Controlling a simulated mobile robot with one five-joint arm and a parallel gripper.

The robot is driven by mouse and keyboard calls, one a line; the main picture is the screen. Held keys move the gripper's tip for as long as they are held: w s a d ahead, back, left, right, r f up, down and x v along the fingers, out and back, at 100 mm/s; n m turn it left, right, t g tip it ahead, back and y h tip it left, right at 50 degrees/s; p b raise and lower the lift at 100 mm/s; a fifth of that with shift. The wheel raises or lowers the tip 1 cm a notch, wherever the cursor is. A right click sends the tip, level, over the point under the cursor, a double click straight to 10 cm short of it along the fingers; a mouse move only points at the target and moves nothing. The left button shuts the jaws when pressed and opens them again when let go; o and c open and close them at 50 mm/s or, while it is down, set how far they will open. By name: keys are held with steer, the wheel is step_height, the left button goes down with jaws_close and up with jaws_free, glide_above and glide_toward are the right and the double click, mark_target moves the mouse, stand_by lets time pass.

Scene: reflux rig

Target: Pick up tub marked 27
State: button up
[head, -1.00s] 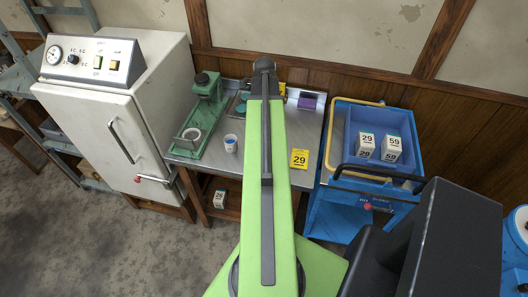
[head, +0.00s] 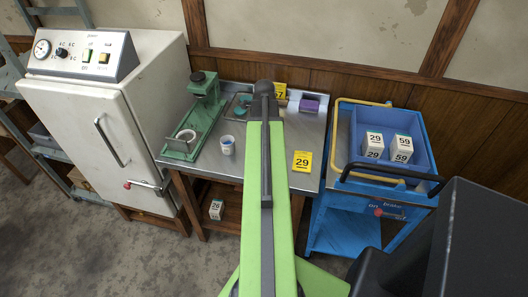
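I cannot make out a tub marked 27. A yellow card (head: 279,90) at the back of the steel bench (head: 232,169) is partly hidden by my arm, and only a 7 reads at its end. Any tub near it is hidden behind the arm. Boxy white tubs marked 29 (head: 374,140) and 59 (head: 402,146) sit in the blue tray on the cart. A small tub (head: 216,209), its number perhaps 26, stands on the shelf under the bench. My green arm reaches up the middle of the picture; my gripper does not show.
A yellow card marked 29 (head: 302,161) lies at the bench's right front. The white cabinet (head: 75,120) stands left, the blue cart (head: 341,208) right.

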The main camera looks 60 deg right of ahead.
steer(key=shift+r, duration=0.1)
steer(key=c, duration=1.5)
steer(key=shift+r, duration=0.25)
